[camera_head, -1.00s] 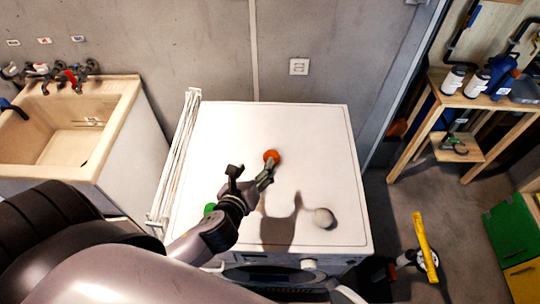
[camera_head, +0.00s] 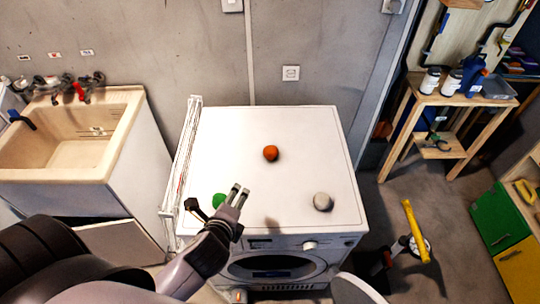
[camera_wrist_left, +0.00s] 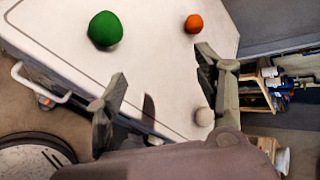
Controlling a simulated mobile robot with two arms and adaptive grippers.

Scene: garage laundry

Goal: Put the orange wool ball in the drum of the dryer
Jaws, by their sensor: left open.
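The orange wool ball (camera_head: 271,153) lies on the white top of the dryer (camera_head: 310,135), near its middle; it also shows in the left wrist view (camera_wrist_left: 194,23). My left gripper (camera_head: 216,197) is open and empty over the dryer's front left edge, nearer the front than the orange ball and apart from it. In the left wrist view the spread fingers (camera_wrist_left: 158,75) have nothing between them. My right gripper is out of view.
A green ball (camera_head: 219,201) lies beside my left gripper and a pale grey ball (camera_head: 323,201) at the front right of the dryer top. A folded white rack (camera_head: 183,165) stands along the dryer's left side, beside a sink (camera_head: 125,130). A wooden bench (camera_head: 400,115) stands right.

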